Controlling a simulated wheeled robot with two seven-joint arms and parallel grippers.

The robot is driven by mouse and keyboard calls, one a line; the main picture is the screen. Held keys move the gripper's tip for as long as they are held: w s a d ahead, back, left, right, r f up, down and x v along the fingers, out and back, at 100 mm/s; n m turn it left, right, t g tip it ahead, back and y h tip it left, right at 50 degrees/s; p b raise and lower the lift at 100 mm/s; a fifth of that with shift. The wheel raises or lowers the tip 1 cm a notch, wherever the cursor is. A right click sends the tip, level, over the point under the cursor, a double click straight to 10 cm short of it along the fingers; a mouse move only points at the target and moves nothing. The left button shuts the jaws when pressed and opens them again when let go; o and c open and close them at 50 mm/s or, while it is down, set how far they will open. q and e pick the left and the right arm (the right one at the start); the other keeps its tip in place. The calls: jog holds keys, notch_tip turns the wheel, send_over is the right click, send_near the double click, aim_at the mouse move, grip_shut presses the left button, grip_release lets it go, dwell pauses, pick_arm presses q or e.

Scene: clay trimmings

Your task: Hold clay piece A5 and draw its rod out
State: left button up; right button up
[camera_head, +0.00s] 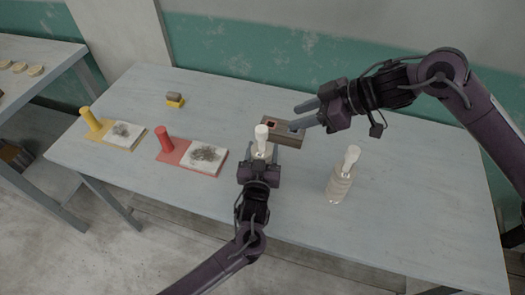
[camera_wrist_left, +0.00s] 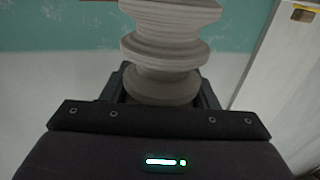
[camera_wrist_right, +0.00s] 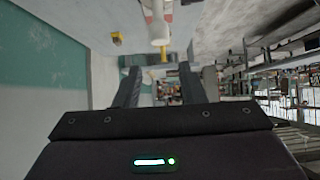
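One grey ridged clay piece (camera_head: 262,151) with a white rod (camera_head: 261,132) standing out of its top is in my left gripper (camera_head: 260,163), at the middle of the table. In the left wrist view the ridged clay (camera_wrist_left: 165,55) sits between the fingers, which are mostly hidden behind it. No label is readable on either piece. My right gripper (camera_head: 304,114) is open and empty, above the table to the upper right of the held piece; its two spread fingers (camera_wrist_right: 157,86) show in the right wrist view.
Red (camera_head: 165,140) and yellow (camera_head: 90,118) posts with trimmings-covered white pads stand left. A small block on a yellow base (camera_head: 175,102) is farther back. The table's right end is clear.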

pick_arm(q)
jog(key=c, duration=0.7)
jog(key=shift+c, duration=0.6)
pick_arm(e)
jog(key=o, duration=0.3)
jog(key=shift+a, duration=0.25)
jog(key=shift+o, duration=0.4)
jog(key=s+a+n+g, duration=0.3)
jog(key=a+n, duration=0.1)
jog(key=a, duration=0.6)
jog(key=shift+r+n+g, duration=0.3)
jog(key=shift+r+g, duration=0.1)
jog(key=shift+r, duration=0.05)
jog(key=s+a+f+n+g+h, duration=0.1)
jog(key=s+a+n+g+h, duration=0.1)
jog(key=s+a+n, duration=0.3)
jog(key=n+t+h, duration=0.2)
jog(key=t+h, duration=0.1)
jog(key=h, duration=0.5)
send_near(262, 129)
jog(key=f, duration=1)
jog(key=shift+w+f, duration=0.1)
jog(key=shift+w, duration=0.1)
